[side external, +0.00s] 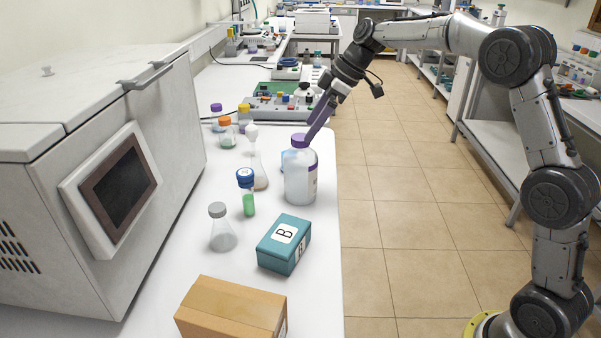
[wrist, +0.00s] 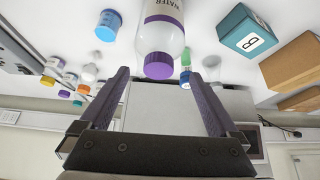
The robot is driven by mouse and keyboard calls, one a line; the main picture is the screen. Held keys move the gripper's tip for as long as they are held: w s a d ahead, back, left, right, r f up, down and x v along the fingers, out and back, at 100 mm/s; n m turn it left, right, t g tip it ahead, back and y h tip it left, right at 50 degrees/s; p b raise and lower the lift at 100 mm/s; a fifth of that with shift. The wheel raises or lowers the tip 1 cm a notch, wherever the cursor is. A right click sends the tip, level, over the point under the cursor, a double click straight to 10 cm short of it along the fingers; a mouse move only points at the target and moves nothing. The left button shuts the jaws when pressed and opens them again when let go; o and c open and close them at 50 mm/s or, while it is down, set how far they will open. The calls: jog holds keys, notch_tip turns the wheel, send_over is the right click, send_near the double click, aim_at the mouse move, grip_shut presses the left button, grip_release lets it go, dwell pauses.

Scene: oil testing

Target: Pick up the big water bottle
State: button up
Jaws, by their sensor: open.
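The big water bottle (side external: 301,180) is white and translucent with a purple cap, and stands upright on the white bench. In the wrist view the bottle (wrist: 161,35) shows its cap toward me and part of a "WATER" label. My gripper (side external: 311,132), with long purple fingers, slants down to the bottle's cap from the upper right. In the wrist view my gripper (wrist: 156,78) is open, with one finger on each side of the cap and nothing held. The cap lies near the line between the fingertips; I cannot tell whether either finger touches it.
A teal box marked B (side external: 284,245) and a cardboard box (side external: 232,310) sit in front. A blue-capped vial (side external: 247,195), a grey-capped flask (side external: 221,230) and other glassware stand left of the bottle. A large machine (side external: 90,180) fills the left. The bench's right edge is close to the bottle.

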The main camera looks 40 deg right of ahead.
aim_at(302, 137)
jog(key=shift+x, duration=2.8)
jog(key=shift+w+r, duration=0.1)
jog(key=shift+w, duration=0.05)
grip_shut()
